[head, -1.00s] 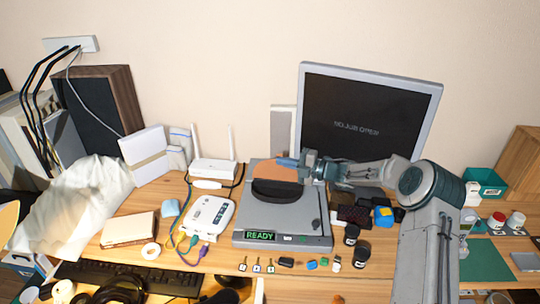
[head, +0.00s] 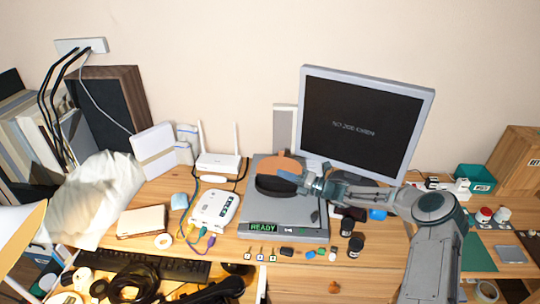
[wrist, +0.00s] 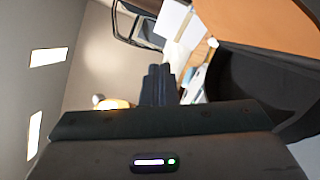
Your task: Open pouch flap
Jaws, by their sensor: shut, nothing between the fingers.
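The pouch sits on top of the grey machine (head: 285,217) in the head view. It has a black body (head: 277,187) in front and an orange-brown flap part (head: 280,161) behind it. My gripper (head: 286,176) reaches in from the right, with its bluish fingers at the right side of the pouch, across the flap and body. Whether they touch it is unclear. In the wrist view my gripper's fingers (wrist: 158,83) are together and empty. The orange-brown part (wrist: 265,28) and black part (wrist: 255,80) show large at the right, close to the fingers.
A monitor (head: 366,120) stands behind my arm. A white router (head: 218,163) and a white box (head: 214,210) stand left of the machine. Black jars (head: 355,245) and several small parts lie in front. A keyboard (head: 165,269) is at front left.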

